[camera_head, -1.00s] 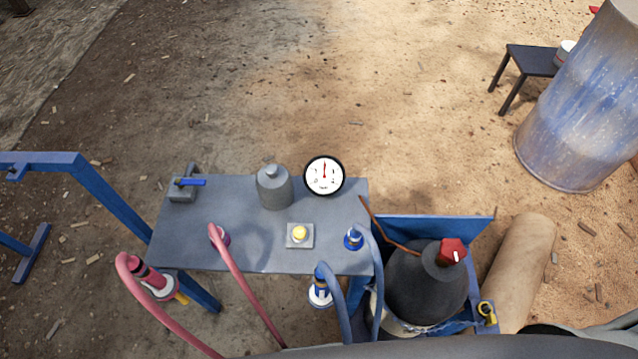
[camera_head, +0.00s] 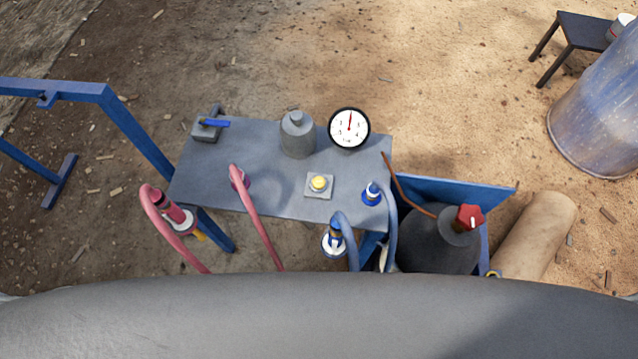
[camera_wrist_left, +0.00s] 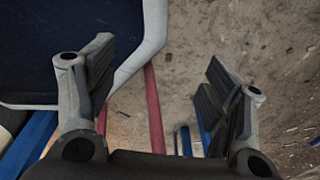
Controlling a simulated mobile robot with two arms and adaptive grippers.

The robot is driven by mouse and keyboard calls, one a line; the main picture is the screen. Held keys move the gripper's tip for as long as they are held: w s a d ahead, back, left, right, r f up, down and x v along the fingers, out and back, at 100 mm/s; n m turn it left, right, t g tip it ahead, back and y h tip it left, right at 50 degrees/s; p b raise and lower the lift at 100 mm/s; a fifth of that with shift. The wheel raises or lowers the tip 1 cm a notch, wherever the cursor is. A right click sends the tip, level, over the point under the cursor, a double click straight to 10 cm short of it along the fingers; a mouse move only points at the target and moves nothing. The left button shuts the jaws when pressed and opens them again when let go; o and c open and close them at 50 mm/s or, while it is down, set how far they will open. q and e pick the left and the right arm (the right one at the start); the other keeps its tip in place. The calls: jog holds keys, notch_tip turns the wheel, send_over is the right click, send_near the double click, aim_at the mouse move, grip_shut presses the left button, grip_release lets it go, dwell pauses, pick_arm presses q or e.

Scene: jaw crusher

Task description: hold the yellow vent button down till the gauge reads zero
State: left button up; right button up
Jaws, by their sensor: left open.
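The yellow vent button (camera_head: 318,183) sits on a small pale square plate on the grey bench top (camera_head: 268,190). The round white gauge (camera_head: 349,128) stands at the bench's back edge, and its red needle points almost straight up, off the lower end of the dial. My left gripper (camera_wrist_left: 155,95) shows only in the left wrist view. Its two fingers are wide apart with nothing between them. The button is not seen in that view. Neither gripper shows in the head view, where a large grey surface fills the bottom.
Pink hoses (camera_head: 255,220) and blue hoses (camera_head: 391,225) rise at the bench front. A dark gas bottle (camera_head: 435,242) with a red knob is at right. A blue frame (camera_head: 130,125) stands at left.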

pick_arm(q)
jog(key=shift+c, duration=0.2)
grip_shut()
dwell(0.6)
jog(key=shift+a, duration=0.1)
dwell(1.0)
